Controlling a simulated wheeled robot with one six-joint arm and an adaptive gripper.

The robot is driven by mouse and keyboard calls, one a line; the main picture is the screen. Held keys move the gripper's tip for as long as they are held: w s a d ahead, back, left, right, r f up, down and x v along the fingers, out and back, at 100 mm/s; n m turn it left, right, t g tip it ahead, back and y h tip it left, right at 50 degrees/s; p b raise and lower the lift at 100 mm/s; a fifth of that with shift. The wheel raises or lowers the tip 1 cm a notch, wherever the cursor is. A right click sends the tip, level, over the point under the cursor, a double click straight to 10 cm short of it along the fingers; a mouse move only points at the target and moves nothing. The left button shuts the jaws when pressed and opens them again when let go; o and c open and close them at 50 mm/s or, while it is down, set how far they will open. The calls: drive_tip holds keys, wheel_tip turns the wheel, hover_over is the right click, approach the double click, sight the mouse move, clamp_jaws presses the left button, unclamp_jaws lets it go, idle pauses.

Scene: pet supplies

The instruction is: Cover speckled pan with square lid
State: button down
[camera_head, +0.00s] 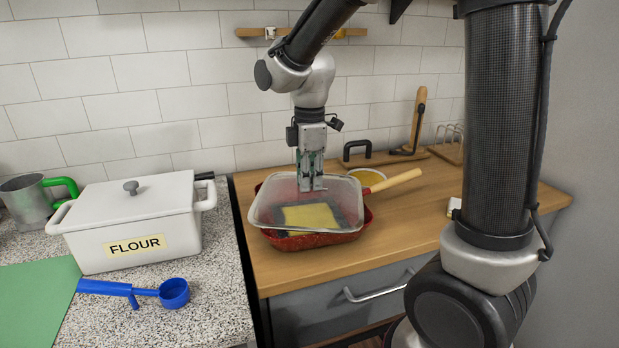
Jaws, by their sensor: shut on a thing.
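A red speckled pan (300,242) with a pale wooden handle sits on the wooden counter. A clear square lid (262,213) with a pale rim is over the pan, slightly tilted and offset; I cannot tell whether it touches the pan's rim all round. A yellow square (309,216) shows through the lid. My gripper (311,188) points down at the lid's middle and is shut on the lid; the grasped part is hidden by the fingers.
A white flour box (137,222), a blue scoop (173,292) and a metal cup (30,200) stand on the speckled counter at left. A yellow-filled bowl (368,177) is behind the pan handle.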

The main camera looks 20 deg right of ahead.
drive_tip(key=shift+s+f, duration=0.25)
drive_tip(key=shift+f, duration=0.15)
drive_tip(key=c, duration=1.5)
unclamp_jaws()
drive_tip(key=shift+o, duration=1.2)
drive_tip(key=shift+w+f, duration=0.1)
wheel_tip(320, 180, up, 12)
drive_tip(key=shift+w, duration=0.1)
